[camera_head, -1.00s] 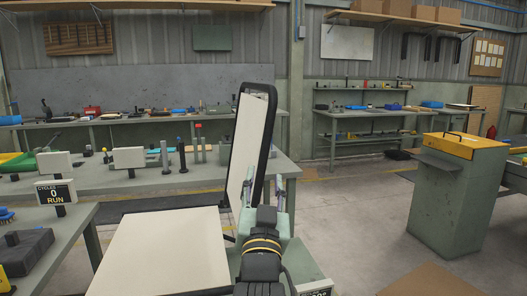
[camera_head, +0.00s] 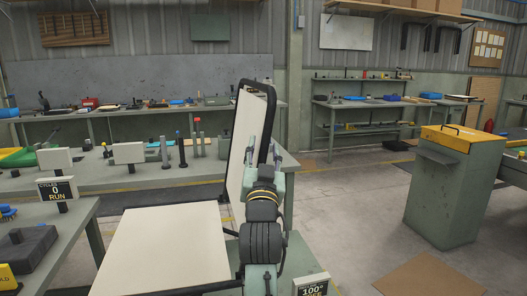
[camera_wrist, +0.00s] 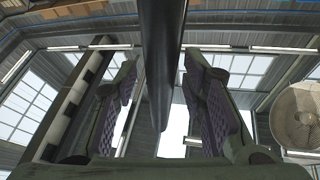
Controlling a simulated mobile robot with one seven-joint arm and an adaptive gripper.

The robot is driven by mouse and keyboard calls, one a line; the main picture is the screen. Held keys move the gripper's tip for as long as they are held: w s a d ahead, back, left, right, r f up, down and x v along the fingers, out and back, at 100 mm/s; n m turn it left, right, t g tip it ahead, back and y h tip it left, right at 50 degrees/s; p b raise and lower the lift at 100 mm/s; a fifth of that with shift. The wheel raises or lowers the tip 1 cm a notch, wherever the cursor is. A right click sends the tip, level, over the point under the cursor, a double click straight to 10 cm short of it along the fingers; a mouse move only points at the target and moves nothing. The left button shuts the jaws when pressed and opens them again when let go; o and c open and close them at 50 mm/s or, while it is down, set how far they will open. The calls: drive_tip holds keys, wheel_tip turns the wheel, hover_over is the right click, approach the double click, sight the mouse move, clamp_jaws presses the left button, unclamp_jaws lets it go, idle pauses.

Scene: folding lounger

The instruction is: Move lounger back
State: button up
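The lounger has a pale flat seat (camera_head: 165,250) and a pale backrest (camera_head: 241,150) with a black tube frame. The backrest stands nearly upright. My gripper (camera_head: 263,150) is at the right side of the backrest, fingers pointing up by the frame's right-hand tube (camera_head: 270,112). In the wrist view the dark tube (camera_wrist: 162,60) runs between the two spread fingers of my gripper (camera_wrist: 162,80), with a visible gap on each side. A small sign (camera_head: 312,287) at the lower right reads 100°.
A green cabinet with a yellow top (camera_head: 450,185) stands at the right. A bench (camera_head: 150,178) with upright tools is behind the lounger, and a table with a "CYCLES 0 RUN" sign (camera_head: 57,189) is at the left. Floor (camera_head: 355,215) between lounger and cabinet is clear.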

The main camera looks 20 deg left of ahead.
drive_tip(key=shift+c, duration=0.4)
clamp_jaws()
idle(0.4)
